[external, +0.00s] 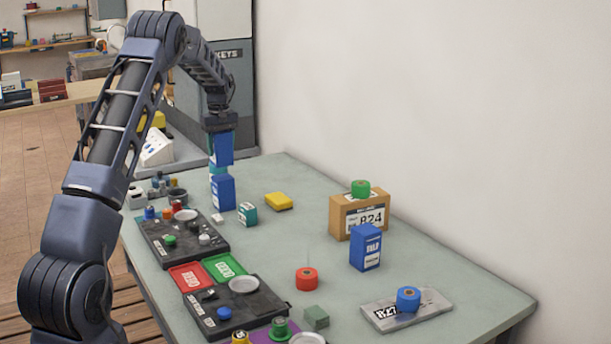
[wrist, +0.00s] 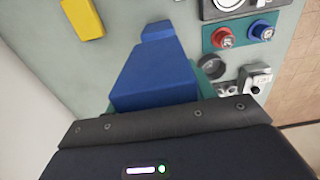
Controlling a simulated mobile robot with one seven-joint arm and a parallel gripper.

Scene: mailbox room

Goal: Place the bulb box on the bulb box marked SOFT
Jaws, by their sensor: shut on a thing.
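My gripper (external: 220,126) points down over the far end of the table, shut on a blue bulb box (external: 221,148). The held box fills the middle of the wrist view (wrist: 155,82). A teal-and-white thing (external: 216,172) shows just below it, partly hidden; I cannot tell whether they touch. A second blue box (external: 223,193) with a white label stands upright just in front. A third blue box (external: 365,248) stands upright at the right. I cannot read SOFT on any label.
A small teal box (external: 247,214) and a yellow block (external: 279,201) lie nearby. A cardboard box (external: 358,217) with a green roll on top stands near the wall. Black panels (external: 183,243) line the left edge. The table's middle is fairly clear.

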